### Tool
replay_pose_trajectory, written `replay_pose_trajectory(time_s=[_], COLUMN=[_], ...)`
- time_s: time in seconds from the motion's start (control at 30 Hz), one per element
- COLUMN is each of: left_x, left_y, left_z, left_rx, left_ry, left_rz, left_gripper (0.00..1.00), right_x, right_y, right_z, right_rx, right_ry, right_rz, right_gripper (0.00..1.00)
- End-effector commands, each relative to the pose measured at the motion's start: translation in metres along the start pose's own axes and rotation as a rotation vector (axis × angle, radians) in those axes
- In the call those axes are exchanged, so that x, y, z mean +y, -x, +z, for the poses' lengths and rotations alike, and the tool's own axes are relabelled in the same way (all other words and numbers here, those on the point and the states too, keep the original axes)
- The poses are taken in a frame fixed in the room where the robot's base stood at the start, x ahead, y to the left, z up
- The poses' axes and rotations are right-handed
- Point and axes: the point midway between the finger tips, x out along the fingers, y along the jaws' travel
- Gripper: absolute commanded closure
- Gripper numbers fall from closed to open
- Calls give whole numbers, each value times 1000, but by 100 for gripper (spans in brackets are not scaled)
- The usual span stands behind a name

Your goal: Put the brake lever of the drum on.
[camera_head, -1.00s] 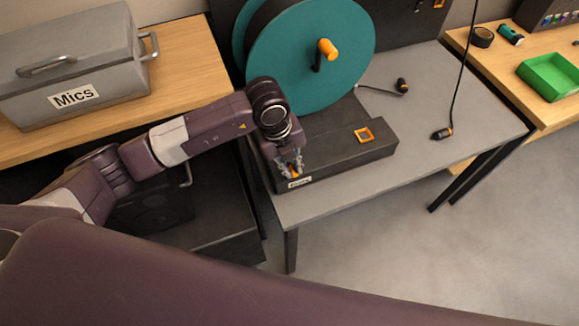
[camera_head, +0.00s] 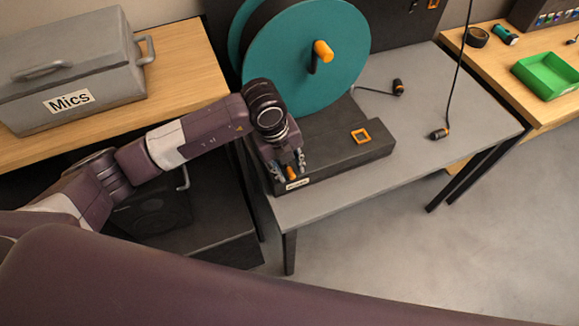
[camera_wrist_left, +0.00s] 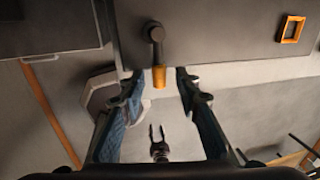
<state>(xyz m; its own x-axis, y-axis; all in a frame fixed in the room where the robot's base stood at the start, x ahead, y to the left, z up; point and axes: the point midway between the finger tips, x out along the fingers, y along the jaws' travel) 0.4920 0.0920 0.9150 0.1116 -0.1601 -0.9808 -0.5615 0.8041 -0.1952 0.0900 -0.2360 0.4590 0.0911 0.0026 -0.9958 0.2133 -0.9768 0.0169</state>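The drum (camera_head: 300,70) is a large teal reel with an orange-gripped crank (camera_head: 322,52), on a dark base (camera_head: 335,150). The brake lever is a short black arm with an orange grip (camera_head: 291,172) at the base's front left; it also shows in the left wrist view (camera_wrist_left: 158,76), with its pivot above the grip in that picture. My left gripper (camera_head: 288,176) is open. Its fingers (camera_wrist_left: 158,80) stand apart on either side of the orange grip, with a gap on each side. My right gripper is not in view.
A white label (camera_head: 298,184) is on the base's front face by the lever. An orange square frame (camera_head: 361,136) is on the base's top. A cable with a black plug (camera_head: 438,133) hangs over the grey table (camera_head: 430,90). A grey Mics case (camera_head: 70,65) stands left.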

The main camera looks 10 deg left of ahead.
Motion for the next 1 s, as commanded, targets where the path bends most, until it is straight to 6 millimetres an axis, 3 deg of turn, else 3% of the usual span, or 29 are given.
replay_pose_trajectory(time_s=[0.17, 0.4, 0.6, 1.0], left_x=[-1, -1, -1, 0], left_y=[22, 74, 107, 119], left_z=[1, 2, 1, 1], left_rx=[-4, -5, -4, -2], left_ry=[-1, -1, -1, 1], left_rz=[-3, -4, -4, -2], left_gripper=[70, 70, 70, 70], right_x=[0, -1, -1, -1], right_y=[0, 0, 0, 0], right_z=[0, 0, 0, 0], right_rx=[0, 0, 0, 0], right_ry=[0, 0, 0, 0], right_rz=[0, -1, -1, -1], right_gripper=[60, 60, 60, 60])
